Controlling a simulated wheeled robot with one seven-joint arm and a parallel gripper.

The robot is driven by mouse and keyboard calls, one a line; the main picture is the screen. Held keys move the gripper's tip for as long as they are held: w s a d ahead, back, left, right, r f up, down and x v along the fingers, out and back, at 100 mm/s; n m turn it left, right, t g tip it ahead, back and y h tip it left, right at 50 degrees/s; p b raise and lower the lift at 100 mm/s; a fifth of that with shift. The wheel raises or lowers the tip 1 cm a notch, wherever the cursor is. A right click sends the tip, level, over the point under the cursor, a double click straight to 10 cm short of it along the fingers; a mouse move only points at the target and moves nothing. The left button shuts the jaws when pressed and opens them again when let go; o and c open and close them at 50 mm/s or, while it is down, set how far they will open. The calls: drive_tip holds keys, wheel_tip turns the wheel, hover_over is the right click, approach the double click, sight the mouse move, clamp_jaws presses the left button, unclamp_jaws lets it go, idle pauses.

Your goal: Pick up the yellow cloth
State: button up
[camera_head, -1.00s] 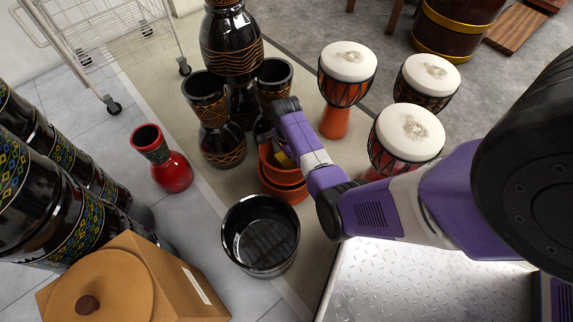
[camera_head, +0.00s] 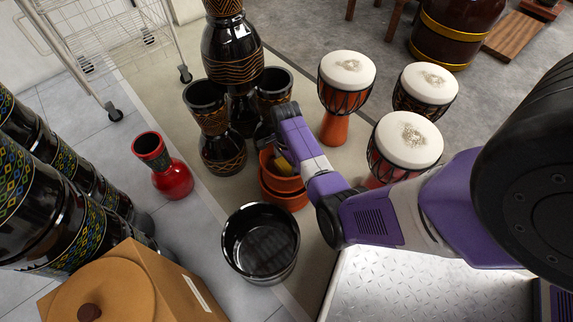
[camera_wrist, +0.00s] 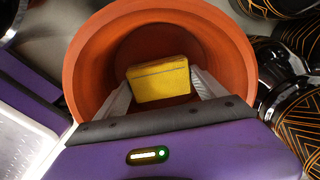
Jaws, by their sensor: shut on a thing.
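The yellow cloth (camera_wrist: 158,80) is a small folded block with a dark line across it. In the wrist view it is between the two pale fingers of my gripper (camera_wrist: 158,90), which is shut on it. Cloth and fingertips are inside the mouth of an orange terracotta pot (camera_wrist: 235,60). In the head view the pot (camera_head: 284,197) looks like a stack of two, and a bit of the yellow cloth (camera_head: 283,166) shows beside my gripper. My wrist hides most of the fingers there.
A black glossy pot (camera_head: 260,242) stands in front of the terracotta pots. Dark goblet drums (camera_head: 222,150) stand close behind, white-topped drums (camera_head: 408,140) to the right. Floor between vase and black pot is clear.

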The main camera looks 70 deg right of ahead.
sight(286, 165)
wheel_tip(286, 165, up, 19)
drive_tip(key=p, duration=0.8)
drive_tip(key=shift+f+p, duration=0.2)
drive_tip(key=shift+p, duration=0.2)
